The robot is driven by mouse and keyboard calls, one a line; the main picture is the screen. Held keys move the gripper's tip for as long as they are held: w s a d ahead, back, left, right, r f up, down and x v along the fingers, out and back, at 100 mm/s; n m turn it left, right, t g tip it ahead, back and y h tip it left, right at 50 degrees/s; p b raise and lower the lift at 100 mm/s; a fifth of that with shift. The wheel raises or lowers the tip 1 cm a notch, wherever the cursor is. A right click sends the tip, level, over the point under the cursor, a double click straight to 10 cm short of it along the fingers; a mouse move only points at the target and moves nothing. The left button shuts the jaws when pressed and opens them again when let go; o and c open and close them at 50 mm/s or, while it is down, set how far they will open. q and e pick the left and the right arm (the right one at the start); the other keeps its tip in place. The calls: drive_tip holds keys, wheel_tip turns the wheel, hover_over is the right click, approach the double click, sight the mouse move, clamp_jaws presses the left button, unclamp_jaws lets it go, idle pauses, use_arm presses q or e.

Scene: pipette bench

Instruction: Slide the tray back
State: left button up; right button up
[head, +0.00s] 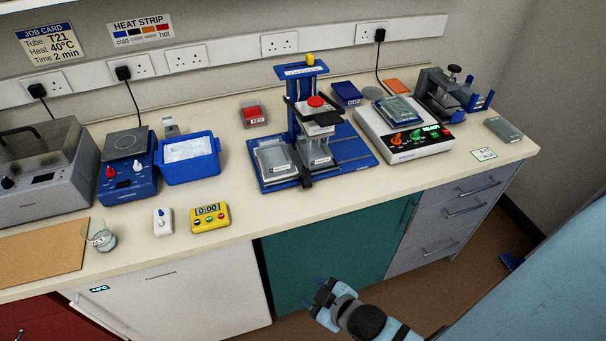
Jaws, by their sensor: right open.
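A blue pipetting stand (294,122) with a red-topped head stands mid-bench. At its foot is a flat blue tray-like plate (352,150); I cannot tell which part of it slides. A clear-lidded grey box (274,160) sits on its left part. A second grey box (316,154) sits under the head, partly hidden by it. A dark handle-like piece (306,178) is at the front edge. My right gripper (324,285) is open and empty, low in front of the teal cabinet, well apart from the stand. My left gripper is out of view.
A white device with lit buttons (408,139) stands right of the stand, with a grey press (440,96) behind it. A blue ice tub (190,159), yellow timer (210,217) and glass beaker (101,238) are to the left. The bench front before the stand is clear.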

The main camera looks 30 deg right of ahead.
drive_tip(key=w+d+r+n+t+h+b, duration=0.35)
drive_tip(key=w+d+r+n, duration=0.35)
drive_tip(key=n, duration=0.7)
drive_tip(key=w+d+r+n+t+h+b, duration=0.3)
drive_tip(key=w+d+n+h+b, duration=0.15)
drive_tip(key=w+n, duration=0.65)
drive_tip(key=shift+n+g+y, duration=0.25)
drive_tip(key=shift+n+y, duration=0.25)
drive_tip(key=shift+n, duration=0.4)
drive_tip(key=x, duration=1.1)
drive_tip(key=shift+s+d+f, duration=0.15)
drive_tip(key=shift+d+f, duration=0.15)
drive_tip(key=shift+d, duration=0.1)
